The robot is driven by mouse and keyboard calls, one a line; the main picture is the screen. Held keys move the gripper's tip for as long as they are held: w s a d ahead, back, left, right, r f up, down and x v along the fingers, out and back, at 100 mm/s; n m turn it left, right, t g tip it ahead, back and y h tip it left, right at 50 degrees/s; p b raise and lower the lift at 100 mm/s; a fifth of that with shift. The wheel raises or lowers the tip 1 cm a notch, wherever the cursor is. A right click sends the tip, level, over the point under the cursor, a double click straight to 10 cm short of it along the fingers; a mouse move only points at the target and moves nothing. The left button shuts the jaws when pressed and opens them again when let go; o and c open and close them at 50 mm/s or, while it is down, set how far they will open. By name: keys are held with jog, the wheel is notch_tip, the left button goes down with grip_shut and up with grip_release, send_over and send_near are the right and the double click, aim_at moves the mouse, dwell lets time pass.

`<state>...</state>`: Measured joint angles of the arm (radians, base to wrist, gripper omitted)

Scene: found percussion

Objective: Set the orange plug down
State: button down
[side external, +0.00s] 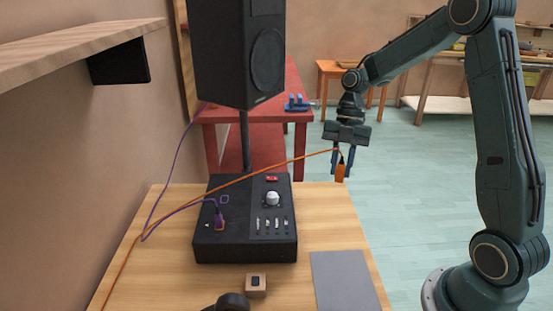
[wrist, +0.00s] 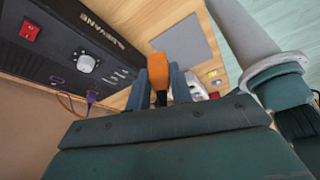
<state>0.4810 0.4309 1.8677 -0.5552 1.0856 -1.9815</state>
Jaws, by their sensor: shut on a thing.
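The orange plug (side external: 340,173) hangs in my gripper (side external: 342,170), in the air at the table's far right corner in the side view. In the wrist view the plug (wrist: 159,68) shows between the two blue-grey fingers of my gripper (wrist: 159,80), which are shut on it. Its orange cable (side external: 255,174) runs left across the black mixer box (side external: 213,246) towards the wall. The plug's height above the table is hard to judge.
A purple plug (side external: 219,221) is in the mixer. A grey mat (side external: 343,280) lies flat and bare on the wooden table (side external: 320,215). A small block with a dark square (side external: 255,285) sits in front of the mixer. A black speaker (side external: 240,50) stands behind.

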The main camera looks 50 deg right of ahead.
notch_tip(320, 180, down, 12)
jog(key=shift+f, duration=0.1)
jog(key=shift+f, duration=0.1)
jog(key=shift+f, duration=2.05)
jog(key=c, duration=1.3)
grip_release()
jog(key=shift+f, duration=0.1)
jog(key=shift+o, duration=0.3)
jog(key=v, duration=1.2)
